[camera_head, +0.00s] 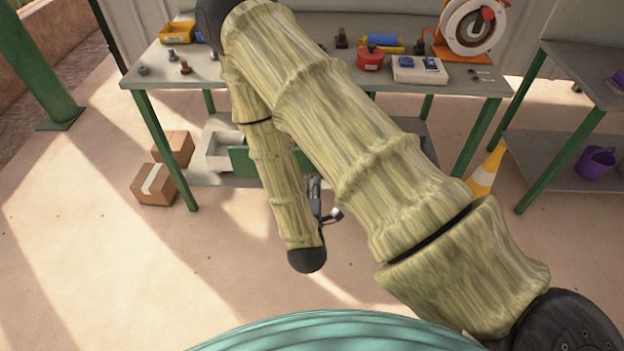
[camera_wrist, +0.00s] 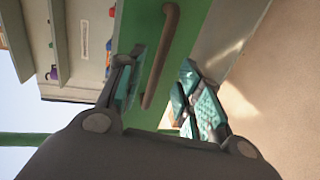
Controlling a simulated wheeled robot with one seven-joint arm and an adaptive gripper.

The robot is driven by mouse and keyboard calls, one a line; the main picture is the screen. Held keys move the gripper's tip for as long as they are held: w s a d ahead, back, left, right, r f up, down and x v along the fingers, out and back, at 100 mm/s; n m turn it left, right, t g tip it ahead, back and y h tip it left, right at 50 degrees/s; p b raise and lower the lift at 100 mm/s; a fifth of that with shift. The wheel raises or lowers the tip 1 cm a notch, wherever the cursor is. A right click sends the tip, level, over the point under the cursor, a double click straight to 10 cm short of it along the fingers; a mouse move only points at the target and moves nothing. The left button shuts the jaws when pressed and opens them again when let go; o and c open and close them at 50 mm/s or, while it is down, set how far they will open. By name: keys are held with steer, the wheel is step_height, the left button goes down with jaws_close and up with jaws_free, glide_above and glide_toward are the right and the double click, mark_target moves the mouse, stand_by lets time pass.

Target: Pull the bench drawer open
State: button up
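The green drawer front (camera_wrist: 181,32) fills the middle of the wrist view, with a brown bar handle (camera_wrist: 163,50) on it. My gripper (camera_wrist: 162,82) is open, one finger on each side of the handle, with visible gaps. I cannot tell whether the handle is as deep as the fingertips. In the head view, part of a green panel (camera_head: 240,161) shows under the bench (camera_head: 300,82), mostly behind my arm. My gripper (camera_head: 316,192) is partly hidden there, in front of the bench. How far the drawer stands out is hidden.
A grey open box (camera_head: 218,150) sits under the bench at left, beside cardboard boxes (camera_head: 155,184). An orange and white cone (camera_head: 487,170) stands right of the bench. A second bench (camera_head: 585,72) with a purple bucket (camera_head: 595,163) is at far right. The floor in front is clear.

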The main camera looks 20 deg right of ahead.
steer(key=shift+v, duration=2.65)
steer(key=s+f+m+g+y, duration=0.5)
steer(key=s+f+m+g, duration=0.4)
steer(key=s+f, duration=0.65)
steer(key=s+f+m+g+y, duration=0.2)
steer(key=s+f+m+g, duration=0.1)
steer(key=s, duration=0.6)
steer(key=shift+s+a+f+m+g+y, duration=0.15)
steer(key=shift+a+f+m+g+y, duration=0.2)
steer(key=shift+f+g, duration=0.55)
steer(key=shift+d, duration=0.2)
